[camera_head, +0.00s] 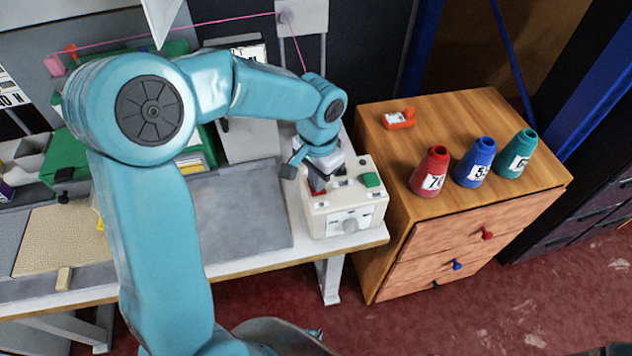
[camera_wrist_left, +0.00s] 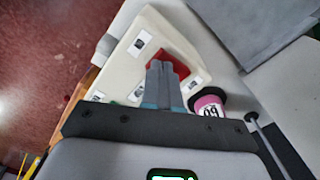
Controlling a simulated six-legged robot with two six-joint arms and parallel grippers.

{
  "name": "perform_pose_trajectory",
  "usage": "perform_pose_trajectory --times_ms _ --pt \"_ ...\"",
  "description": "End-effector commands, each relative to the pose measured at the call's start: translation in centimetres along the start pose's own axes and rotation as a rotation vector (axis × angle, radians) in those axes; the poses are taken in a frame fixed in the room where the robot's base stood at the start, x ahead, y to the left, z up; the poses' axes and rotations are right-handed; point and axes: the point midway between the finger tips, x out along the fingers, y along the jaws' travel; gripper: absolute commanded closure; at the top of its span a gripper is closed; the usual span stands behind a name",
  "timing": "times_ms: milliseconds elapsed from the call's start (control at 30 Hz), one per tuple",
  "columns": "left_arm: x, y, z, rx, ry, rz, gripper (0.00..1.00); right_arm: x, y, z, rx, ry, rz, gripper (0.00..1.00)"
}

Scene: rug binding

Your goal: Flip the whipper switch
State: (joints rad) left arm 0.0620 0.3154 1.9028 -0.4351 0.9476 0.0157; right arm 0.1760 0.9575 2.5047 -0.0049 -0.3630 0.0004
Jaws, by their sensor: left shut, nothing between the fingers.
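A cream control box (camera_head: 345,218) stands at the right end of the white table, with a dial on its front and a green button (camera_head: 371,180) on top. A red switch (camera_head: 316,186) is at its left side. My left gripper (camera_head: 316,180) is over that switch, pointing down, its fingers shut and empty. In the left wrist view the shut fingertips (camera_wrist_left: 163,68) overlap the red switch (camera_wrist_left: 171,60) on the box (camera_wrist_left: 122,72). I cannot tell whether they touch it or which way it is tipped. Which switch is the whipper one is not readable. My right gripper is not in view.
A wooden cabinet (camera_head: 470,130) to the right bears red (camera_head: 431,172), blue (camera_head: 475,163) and teal (camera_head: 516,154) cones and an orange item (camera_head: 400,119). A pink spool (camera_wrist_left: 207,107) is near the box. A grey mat (camera_head: 245,205) lies left of the box.

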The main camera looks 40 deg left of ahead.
Motion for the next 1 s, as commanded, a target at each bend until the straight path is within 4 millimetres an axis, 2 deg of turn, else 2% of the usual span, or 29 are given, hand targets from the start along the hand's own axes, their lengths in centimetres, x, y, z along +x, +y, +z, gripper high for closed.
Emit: perform_pose_trajectory --times_ms 667,833,1000 --pt "1.0 0.0 0.0 0.0 -0.001 0.0 1.0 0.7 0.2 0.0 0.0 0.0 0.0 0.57" --pt "0.2 0.0 0.0 0.0 -0.002 0.0 1.0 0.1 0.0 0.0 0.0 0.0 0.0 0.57" --pt "-1.5 0.0 0.0 0.0 -0.001 0.0 1.0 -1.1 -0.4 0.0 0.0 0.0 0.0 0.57"
